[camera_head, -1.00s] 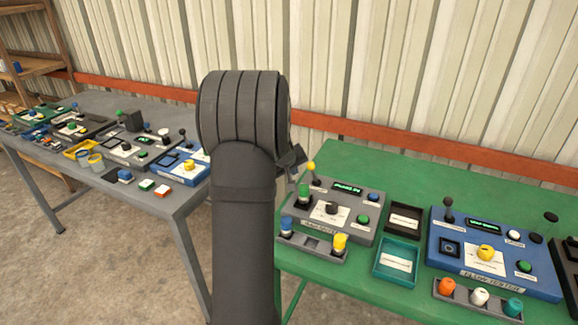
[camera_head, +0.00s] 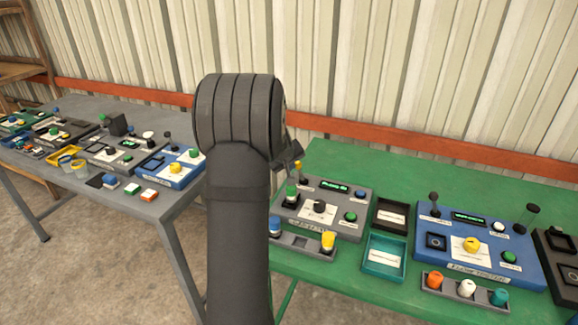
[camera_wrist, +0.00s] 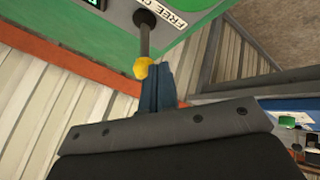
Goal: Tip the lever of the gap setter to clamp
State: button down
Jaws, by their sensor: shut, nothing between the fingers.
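The gap setter, a grey box (camera_head: 342,222) with a lit green display, stands on the green table's left part. In the wrist view its lever (camera_wrist: 146,40) is a dark rod with a yellow knob (camera_wrist: 142,68), beside a white label reading "FREE" with more letters cut off. My gripper (camera_wrist: 158,82) is shut and empty. Its fingertips are right against or just beside the yellow knob; contact cannot be told. In the head view my gripper (camera_head: 292,160) is over the box's back left corner, largely behind my arm, and the knob is not clearly visible.
A grey tray with a blue and a yellow knob (camera_head: 328,241) lies in front of the box. A black tray (camera_head: 390,216) and a teal tray (camera_head: 384,261) are to its right, then a blue device (camera_head: 478,245). A grey table (camera_head: 176,207) with several devices stands at left.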

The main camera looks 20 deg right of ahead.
jog(key=shift+s+d+r, duration=0.1)
jog(key=shift+s+d, duration=0.1)
jog(key=shift+s+d+r, duration=0.2)
jog(key=shift+s+d, duration=0.7)
jog(key=shift+s+d+f, duration=0.1)
jog(key=shift+s+d, duration=0.8)
jog(key=shift+s+d+f, duration=0.1)
jog(key=shift+s+d, duration=0.15)
jog(key=shift+s, duration=0.1)
jog(key=shift+f, duration=0.1)
